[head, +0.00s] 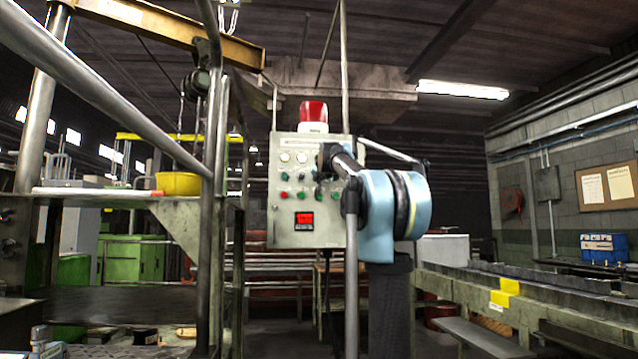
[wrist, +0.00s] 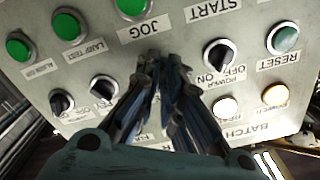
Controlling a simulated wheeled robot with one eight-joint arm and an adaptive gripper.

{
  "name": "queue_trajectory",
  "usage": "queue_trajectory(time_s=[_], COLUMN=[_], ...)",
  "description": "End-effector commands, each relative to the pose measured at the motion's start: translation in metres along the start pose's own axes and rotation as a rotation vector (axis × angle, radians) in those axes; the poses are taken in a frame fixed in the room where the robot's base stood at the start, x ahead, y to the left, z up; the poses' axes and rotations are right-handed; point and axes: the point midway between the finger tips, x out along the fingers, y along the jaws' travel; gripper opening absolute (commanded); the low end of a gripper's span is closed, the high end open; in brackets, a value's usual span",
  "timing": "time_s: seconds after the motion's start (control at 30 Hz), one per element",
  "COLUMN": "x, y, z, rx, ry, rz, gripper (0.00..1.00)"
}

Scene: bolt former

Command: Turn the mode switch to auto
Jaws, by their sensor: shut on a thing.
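The control panel (head: 312,229) is a pale grey box with a red beacon (head: 313,112) on top. In the wrist view the panel (wrist: 181,41) appears upside down. My gripper (wrist: 158,65) reaches its face below the JOG label, in the row of black selector knobs. Its fingers are close together on a control they hide, which by its place in the row appears to be the mode switch. Its pointer and setting cannot be seen. In the head view my gripper (head: 323,162) is at the panel's upper right, partly hidden by my arm.
A metal rail (head: 212,230) stands left of the panel. A conveyor (head: 540,305) runs at the right.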

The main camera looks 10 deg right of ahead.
Motion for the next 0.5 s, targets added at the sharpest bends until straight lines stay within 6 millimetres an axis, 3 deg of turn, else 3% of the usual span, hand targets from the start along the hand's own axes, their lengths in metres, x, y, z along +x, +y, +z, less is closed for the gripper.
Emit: queue_trajectory(time_s=[0.3, 0.4, 0.5], x=[-0.0001, -0.0001, 0.0000], y=[-0.0014, -0.0006, 0.0005], z=[0.0020, 0.0013, 0.0003], rx=[0.001, 0.001, 0.001], ry=[-0.005, -0.004, -0.002], rz=[-0.005, -0.005, -0.004], gripper=[0.00, 0.28, 0.28])
